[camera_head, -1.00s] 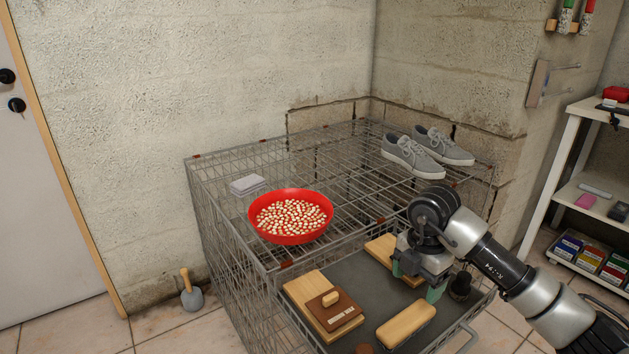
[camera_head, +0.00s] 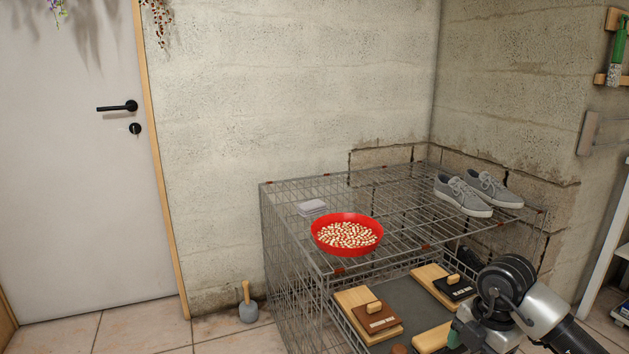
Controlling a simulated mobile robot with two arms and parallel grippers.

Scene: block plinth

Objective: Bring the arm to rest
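My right arm comes in from the lower right. Its gripper (camera_head: 462,336) is low in the frame, over the front right part of the dark tray (camera_head: 398,299). One greenish finger shows, standing out to the left of the gripper body; the other is hidden or cut off by the frame. I see nothing held. The finger overlaps a light wooden block (camera_head: 431,338) in the picture; I cannot tell whether they touch. My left gripper is not in view.
A wire cage (camera_head: 290,250) carries a red bowl (camera_head: 347,251) of small pale pieces, grey shoes (camera_head: 463,197) and a small pale stack (camera_head: 311,207). Wooden blocks with brown (camera_head: 377,318) and black (camera_head: 454,287) pieces lie on the tray. A mallet (camera_head: 248,306) stands on the floor.

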